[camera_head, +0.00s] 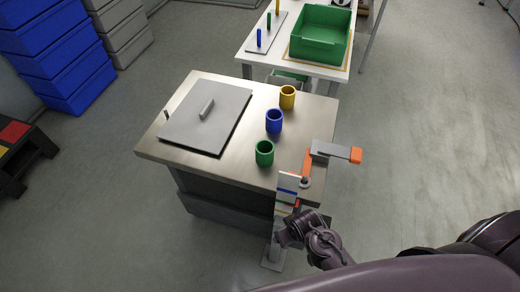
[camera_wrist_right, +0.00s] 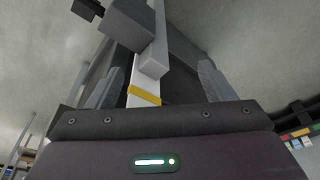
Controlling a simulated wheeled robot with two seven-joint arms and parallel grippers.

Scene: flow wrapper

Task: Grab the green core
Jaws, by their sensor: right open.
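The green core (camera_head: 265,153) is a short hollow cylinder standing upright on the steel tabletop near its front edge. A blue core (camera_head: 274,122) and a yellow core (camera_head: 287,97) stand behind it in a row. My right gripper (camera_head: 288,232) is low in front of the table, below and to the right of the green core and apart from it. In the right wrist view my right gripper (camera_wrist_right: 162,88) is open, with a white post with a yellow band (camera_wrist_right: 144,95) showing between its fingers. The green core does not show there. My left gripper is not in view.
A colour-banded post (camera_head: 287,185) and a grey-and-orange arm (camera_head: 335,151) stand at the table's front right corner, close to my right gripper. A flat grey lid with a handle (camera_head: 207,116) covers the table's left. A green bin (camera_head: 320,35) sits on the white table behind.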

